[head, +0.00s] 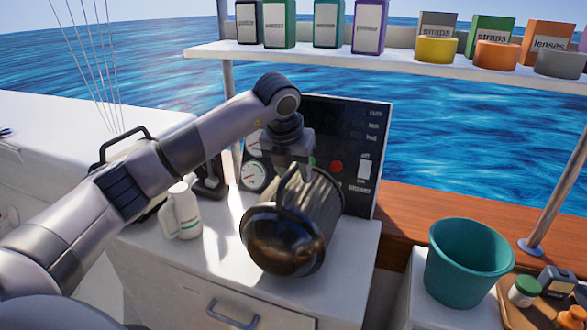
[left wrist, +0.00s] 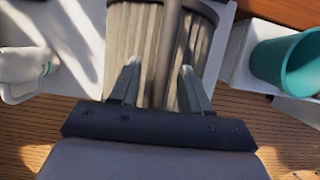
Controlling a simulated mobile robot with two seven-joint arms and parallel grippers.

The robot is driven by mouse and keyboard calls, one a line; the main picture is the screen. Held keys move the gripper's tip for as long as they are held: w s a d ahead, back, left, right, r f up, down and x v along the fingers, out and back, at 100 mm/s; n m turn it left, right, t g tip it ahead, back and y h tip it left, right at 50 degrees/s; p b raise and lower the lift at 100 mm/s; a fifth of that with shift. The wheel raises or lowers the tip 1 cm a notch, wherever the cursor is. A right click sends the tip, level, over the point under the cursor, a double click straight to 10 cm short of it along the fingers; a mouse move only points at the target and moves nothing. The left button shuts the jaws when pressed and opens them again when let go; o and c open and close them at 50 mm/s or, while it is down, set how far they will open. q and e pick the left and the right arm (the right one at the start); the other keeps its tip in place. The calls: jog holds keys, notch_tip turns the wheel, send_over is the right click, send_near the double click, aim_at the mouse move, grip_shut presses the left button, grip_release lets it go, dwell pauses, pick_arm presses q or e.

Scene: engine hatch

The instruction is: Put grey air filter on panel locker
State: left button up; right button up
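The grey air filter (head: 318,205) is a ribbed cylinder with a shiny dark round end cap that faces me. It lies on its side and appears to rest on the white top of the panel locker (head: 350,275), in front of the black gauge panel. My left gripper (head: 293,172) is above it, pointing down. In the left wrist view the filter (left wrist: 198,45) fills the upper middle, with a bar-like handle (left wrist: 168,40) running between my fingers (left wrist: 158,72). The fingers stand apart, with gaps beside the bar. My right gripper is out of view.
A white bottle (head: 182,212) stands left of the filter. The black panel (head: 375,150) with gauges and switches rises behind. A teal bucket (head: 465,265) stands at the right. A shelf (head: 400,62) with boxes and tins hangs above. Some locker top is bare around the filter.

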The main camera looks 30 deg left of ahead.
pick_arm(q)
jog(key=v, duration=1.2)
jog(key=s+d+f+m+g+h, duration=0.15)
jog(key=d+f+m+h, duration=0.35)
jog(key=d+f, duration=0.6)
jog(key=s+d+n+h, duration=0.3)
jog(key=d+h, duration=0.5)
jog(key=s+d+n+h, duration=0.2)
jog(key=s+d+h, duration=0.1)
jog(key=d+h, duration=0.5)
jog(key=a+f+n+t+y, duration=0.5)
jog(key=f+n+t+y, duration=0.25)
jog(key=n, duration=0.45)
jog(key=a+f+n+t+y, duration=0.4)
jog(key=f+n+t+y, duration=0.25)
jog(key=f+n, duration=0.4)
jog(key=s+a+f+n+g+y, duration=0.2)
jog(key=s+f+n+g, duration=0.1)
jog(key=s+f, duration=0.4)
jog(key=s+a+f+n+g+y, duration=0.1)
jog(key=s+a+f+n+g, duration=0.1)
jog(key=s+f+n, duration=0.3)
notch_tip(320, 180, down, 3)
jog(key=shift+s+a+f+g+y+b, duration=0.1)
jog(key=shift+s+a+g+y+b, duration=0.45)
jog(key=shift+s, duration=0.65)
